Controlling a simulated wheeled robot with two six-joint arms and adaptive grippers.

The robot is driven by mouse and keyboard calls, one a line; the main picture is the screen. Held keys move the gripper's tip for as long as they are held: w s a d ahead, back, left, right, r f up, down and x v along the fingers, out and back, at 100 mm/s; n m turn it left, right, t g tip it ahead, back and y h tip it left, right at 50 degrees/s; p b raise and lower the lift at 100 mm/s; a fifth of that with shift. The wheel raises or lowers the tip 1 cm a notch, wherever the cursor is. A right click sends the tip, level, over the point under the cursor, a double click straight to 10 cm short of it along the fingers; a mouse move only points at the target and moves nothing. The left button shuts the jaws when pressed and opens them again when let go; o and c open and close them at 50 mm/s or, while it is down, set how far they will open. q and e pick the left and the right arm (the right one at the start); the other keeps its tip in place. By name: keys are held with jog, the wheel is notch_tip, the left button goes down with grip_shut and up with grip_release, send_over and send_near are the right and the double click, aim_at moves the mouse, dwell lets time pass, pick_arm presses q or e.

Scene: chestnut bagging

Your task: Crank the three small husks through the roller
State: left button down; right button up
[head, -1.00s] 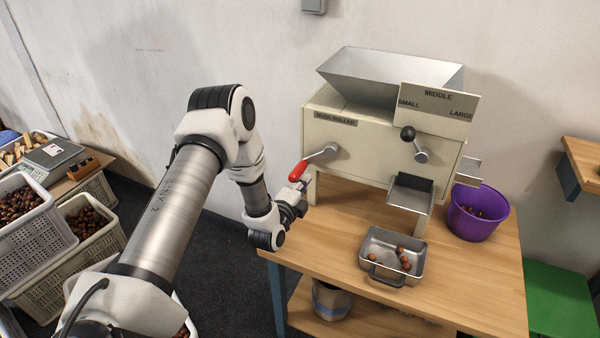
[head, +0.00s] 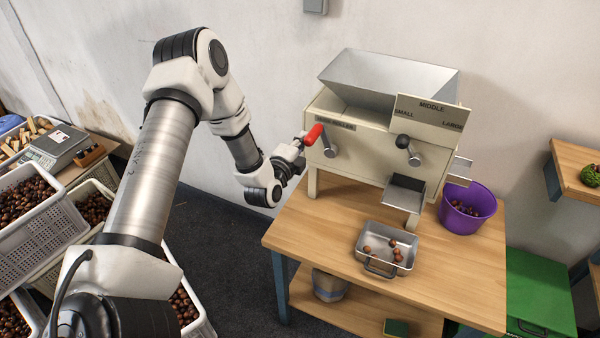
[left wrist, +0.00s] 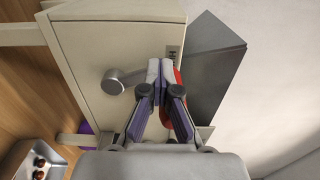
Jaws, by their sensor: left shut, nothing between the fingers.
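The cream husk roller machine (head: 365,160) stands on the wooden table, with a grey hopper (head: 385,80) on top. Its crank (head: 329,150) has a red handle (head: 314,134), now to the upper left of the hub. My left gripper (head: 298,147) is at the handle. In the left wrist view its fingertips (left wrist: 160,70) are closed together, and the red handle (left wrist: 178,84) shows partly behind them; whether they touch it I cannot tell. The inside of the hopper shows no husks from here. My right gripper is out of view.
A metal pan (head: 373,268) with several chestnuts sits below the chute (head: 404,196). A purple bucket (head: 462,222) stands at the right. A black-knobbed lever (head: 408,150) is on the machine's front. Crates of chestnuts (head: 35,240) are at the left.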

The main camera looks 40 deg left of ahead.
pick_arm(q)
jog(key=w+d+f+b, duration=0.2)
jog(key=d+b, duration=0.2)
jog(key=d, duration=0.3)
jog(key=w+d+f+b, duration=0.1)
jog(key=d+f+b, duration=0.1)
jog(key=d+b, duration=0.35)
jog(key=d+r+p+v, duration=0.1)
jog(key=r+v, duration=0.1)
jog(key=v, duration=1)
jog(key=shift+d, duration=0.1)
